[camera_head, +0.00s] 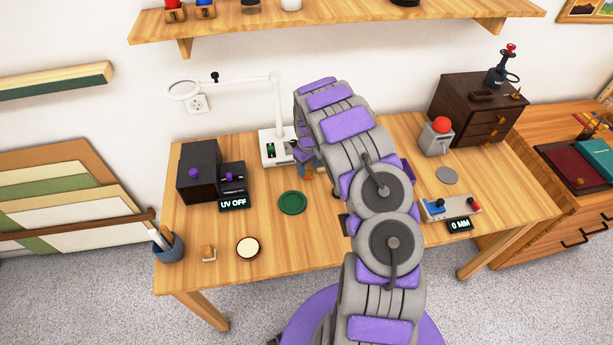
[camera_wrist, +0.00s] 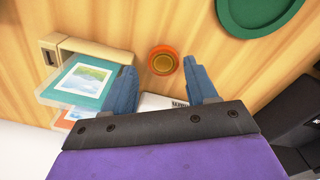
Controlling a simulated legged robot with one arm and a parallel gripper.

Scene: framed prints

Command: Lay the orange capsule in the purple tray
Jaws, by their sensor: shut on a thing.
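The orange capsule (camera_wrist: 163,60) shows in the wrist view as a small round orange piece with a brownish centre, between my fingertips. My gripper (camera_wrist: 159,67) is shut on it, with one blue finger on each side, above the wooden table. In the head view my gripper is mostly hidden by my arm, near the lamp base.
A green round dish (camera_head: 292,203) lies left of my arm and also shows in the wrist view (camera_wrist: 262,30). A magnifier lamp (camera_head: 277,115), a black box (camera_head: 199,170) and a grey device with a red dome (camera_head: 437,137) stand at the back.

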